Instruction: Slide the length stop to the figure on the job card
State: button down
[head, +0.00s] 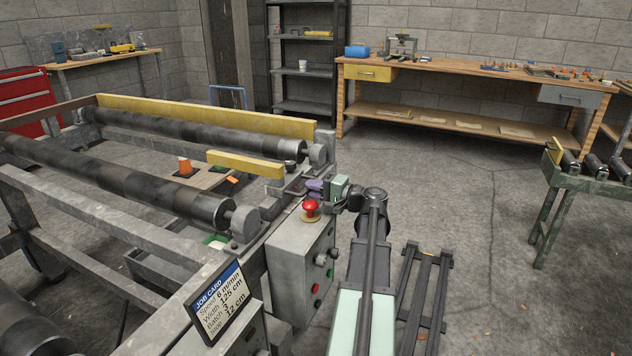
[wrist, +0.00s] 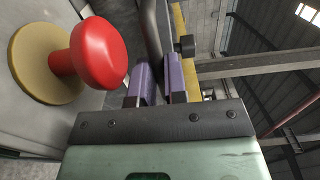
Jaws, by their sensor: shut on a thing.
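The job card (head: 218,302) leans on the front of the machine in the head view. It reads speed 6 m/min, width 125 cm, batch 3, and a last line of 12 cm. My gripper (head: 316,188), with purple fingers, is at the machine's right end, just above the red button. In the wrist view my gripper (wrist: 162,84) is shut on a dark rod (wrist: 151,35), which runs up from between the fingers. I cannot tell whether this rod belongs to the length stop. No scale figures are readable.
The red mushroom button (head: 311,206) is close beside my gripper, and large in the wrist view (wrist: 100,52). A short yellow bar (head: 245,164) and a long yellow rail (head: 205,114) lie beyond, near dark rollers (head: 150,185).

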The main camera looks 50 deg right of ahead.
aim_at(306, 193)
jog(key=shift+s+a+f, duration=0.2)
jog(key=shift+a, duration=0.5)
jog(key=shift+s+a+f, duration=0.2)
jog(key=shift+a, duration=0.5)
jog(key=c, duration=1.6)
grip_release()
jog(key=shift+s+a+r, duration=0.1)
jog(key=shift+a+r, duration=0.1)
jog(key=shift+a, duration=0.3)
jog(key=shift+s+a+r, duration=0.1)
jog(key=shift+a+r, duration=0.1)
jog(key=shift+a, duration=0.25)
jog(key=o, duration=0.3)
jog(key=shift+w+d+f, duration=0.15)
jog(key=shift+d, duration=0.05)
jog(key=shift+o, duration=0.7)
jog(key=shift+d, duration=0.45)
jog(key=v, duration=0.7)
